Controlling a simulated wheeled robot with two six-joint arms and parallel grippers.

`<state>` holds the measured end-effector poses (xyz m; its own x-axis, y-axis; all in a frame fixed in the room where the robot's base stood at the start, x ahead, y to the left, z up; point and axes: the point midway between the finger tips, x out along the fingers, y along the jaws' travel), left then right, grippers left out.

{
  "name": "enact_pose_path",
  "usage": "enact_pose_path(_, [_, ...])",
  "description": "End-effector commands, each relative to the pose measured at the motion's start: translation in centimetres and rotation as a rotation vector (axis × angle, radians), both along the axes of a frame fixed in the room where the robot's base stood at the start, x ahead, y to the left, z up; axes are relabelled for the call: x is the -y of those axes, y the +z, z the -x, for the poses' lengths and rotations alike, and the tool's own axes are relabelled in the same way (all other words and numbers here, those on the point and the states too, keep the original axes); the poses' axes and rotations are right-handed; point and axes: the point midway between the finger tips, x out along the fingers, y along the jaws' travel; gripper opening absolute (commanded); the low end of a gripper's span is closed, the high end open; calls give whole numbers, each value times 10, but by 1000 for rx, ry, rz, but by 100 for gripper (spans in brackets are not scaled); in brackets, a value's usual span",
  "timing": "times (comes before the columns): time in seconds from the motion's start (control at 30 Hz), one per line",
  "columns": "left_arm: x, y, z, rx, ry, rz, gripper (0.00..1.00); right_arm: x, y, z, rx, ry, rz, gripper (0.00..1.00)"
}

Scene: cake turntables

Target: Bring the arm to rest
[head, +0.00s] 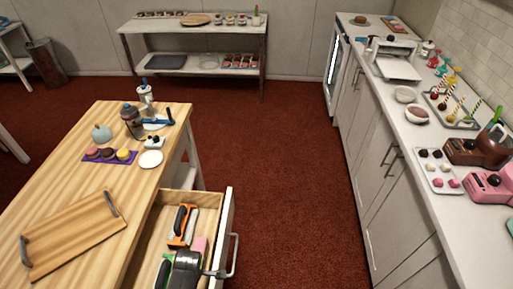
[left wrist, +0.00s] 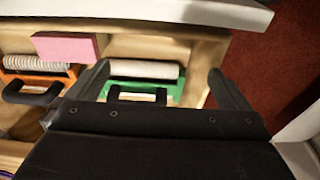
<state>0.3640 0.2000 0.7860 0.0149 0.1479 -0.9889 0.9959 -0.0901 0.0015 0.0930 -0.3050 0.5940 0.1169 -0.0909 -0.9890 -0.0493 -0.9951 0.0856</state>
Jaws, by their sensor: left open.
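My left gripper (head: 188,265) is at the bottom of the head view, over the open drawer (head: 228,215) of the wooden table. In the left wrist view its two dark fingers (left wrist: 159,74) are spread wide with nothing held between them. Beyond and below the fingers lies a green-framed tool (left wrist: 143,70) with a pale grey roller-like part and a black handle. It shows partly in the head view, beside the gripper. My right gripper is in neither view.
The drawer also holds an orange tool (head: 183,226) and a pink block (left wrist: 66,46). The drawer's handle (head: 235,254) is close to the gripper. A wooden tray (head: 74,234) lies on the table. Red floor is clear between table and right counter (head: 420,215).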

Motion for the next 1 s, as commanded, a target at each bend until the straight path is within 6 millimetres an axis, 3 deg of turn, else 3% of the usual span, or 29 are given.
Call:
enact_pose_path(0.37, [-34, 26, 18, 16, -194, -14, 100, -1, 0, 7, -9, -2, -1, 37])
enact_pose_path(0.57, [-57, 52, 34, 29, -370, -34, 100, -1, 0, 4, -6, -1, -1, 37])
enact_pose_path(0.8, [-91, 112, 70, 45, -756, -99, 100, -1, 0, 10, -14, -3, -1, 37])
enact_pose_path(1.0, [-101, 156, 94, 48, -1035, -158, 100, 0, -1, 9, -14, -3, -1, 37])
